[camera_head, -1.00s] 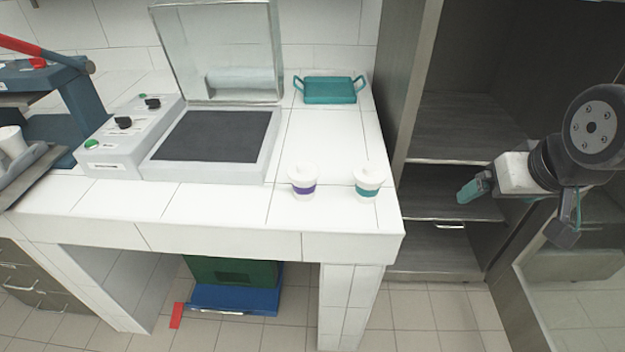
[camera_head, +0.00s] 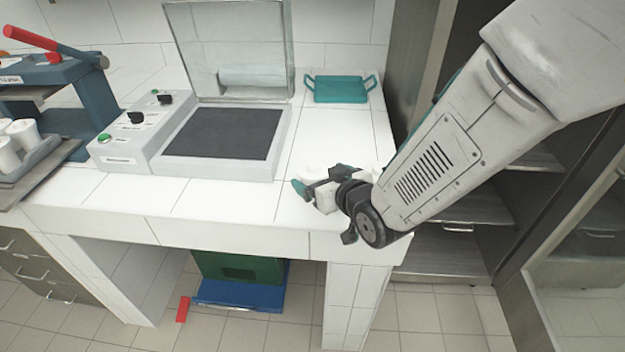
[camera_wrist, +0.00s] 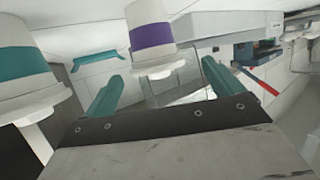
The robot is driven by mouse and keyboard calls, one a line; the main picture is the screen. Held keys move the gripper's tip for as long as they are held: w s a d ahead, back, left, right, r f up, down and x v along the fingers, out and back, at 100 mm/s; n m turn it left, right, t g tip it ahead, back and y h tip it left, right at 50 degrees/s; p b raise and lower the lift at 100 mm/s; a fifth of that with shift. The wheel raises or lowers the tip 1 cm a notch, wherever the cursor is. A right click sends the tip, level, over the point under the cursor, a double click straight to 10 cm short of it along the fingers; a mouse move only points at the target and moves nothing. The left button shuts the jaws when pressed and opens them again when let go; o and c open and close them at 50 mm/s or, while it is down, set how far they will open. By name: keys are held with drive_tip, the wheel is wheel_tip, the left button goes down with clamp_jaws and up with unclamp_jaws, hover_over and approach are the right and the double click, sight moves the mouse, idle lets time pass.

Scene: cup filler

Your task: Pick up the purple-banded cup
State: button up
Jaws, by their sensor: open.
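The purple-banded cup (camera_wrist: 150,38) is white with a purple band and a white lid; the wrist view shows it upside down, between and beyond my two teal fingers. In the head view my gripper (camera_head: 318,182) and arm cover most of this cup (camera_head: 311,170), so its band is hidden. My gripper is open and also shows in the wrist view (camera_wrist: 162,87). Whether a finger touches the cup cannot be told. The teal-banded cup (camera_wrist: 22,62) stands beside it, outside the fingers at the left of the wrist view, mostly hidden in the head view.
The white tiled counter (camera_head: 240,200) carries a flat machine with a dark plate (camera_head: 222,133) and raised clear lid. A teal tray (camera_head: 340,89) lies behind the cups. White cups (camera_head: 22,135) stand in a grey tray at far left. A dark open cabinet is at right.

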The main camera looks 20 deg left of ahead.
sight(317, 173)
drive_tip(key=x, duration=0.5)
drive_tip(key=shift+w, duration=0.2)
drive_tip(key=c, duration=1.1)
